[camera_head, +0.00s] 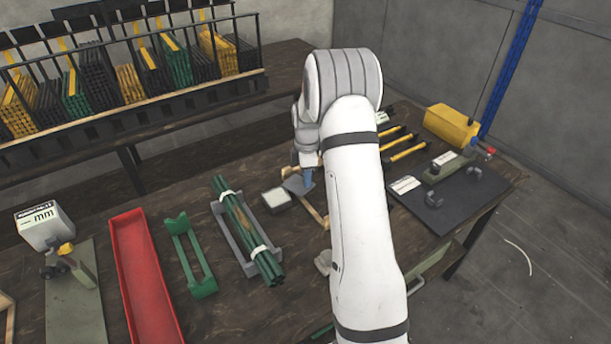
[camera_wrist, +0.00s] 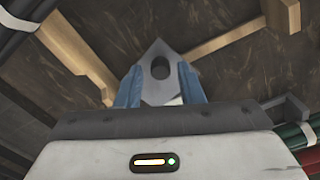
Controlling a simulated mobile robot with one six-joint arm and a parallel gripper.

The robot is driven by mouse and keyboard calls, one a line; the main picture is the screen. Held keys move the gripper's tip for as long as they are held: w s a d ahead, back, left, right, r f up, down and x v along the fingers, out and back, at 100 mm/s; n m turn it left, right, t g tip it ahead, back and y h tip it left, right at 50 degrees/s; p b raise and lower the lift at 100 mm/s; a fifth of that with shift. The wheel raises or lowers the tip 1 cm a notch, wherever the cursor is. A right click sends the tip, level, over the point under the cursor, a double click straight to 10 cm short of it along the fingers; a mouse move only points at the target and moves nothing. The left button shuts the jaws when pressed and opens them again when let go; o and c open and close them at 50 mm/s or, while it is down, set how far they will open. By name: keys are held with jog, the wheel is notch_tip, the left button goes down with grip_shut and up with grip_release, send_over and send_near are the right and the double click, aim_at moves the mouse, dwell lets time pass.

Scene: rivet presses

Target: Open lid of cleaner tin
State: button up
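A small grey box with a pale top (camera_head: 276,199), possibly the cleaner tin, sits on the bench just left of my gripper (camera_head: 306,178). I cannot tell whether its lid is shut. My gripper's blue fingers (camera_wrist: 158,85) point down over the bench. A grey pointed plate with a round hole (camera_wrist: 159,66) fills the space between them, and they appear shut on it. The plate also shows beside the fingers in the head view (camera_head: 294,186). My arm hides part of the bench to the right.
A wooden frame (camera_head: 318,215) lies below my gripper. Bundled green rods (camera_head: 247,232) rest in a grey cradle to the left, beside a green holder (camera_head: 190,255) and a red tray (camera_head: 143,275). A dark mat (camera_head: 462,196) and yellow box (camera_head: 451,125) are at right.

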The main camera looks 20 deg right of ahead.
jog(key=shift+o, duration=0.5)
jog(key=shift+s+d, duration=0.1)
jog(key=shift+d, duration=0.1)
notch_tip(320, 180, up, 8)
jog(key=shift+f, duration=0.1)
jog(key=shift+s+f, duration=0.1)
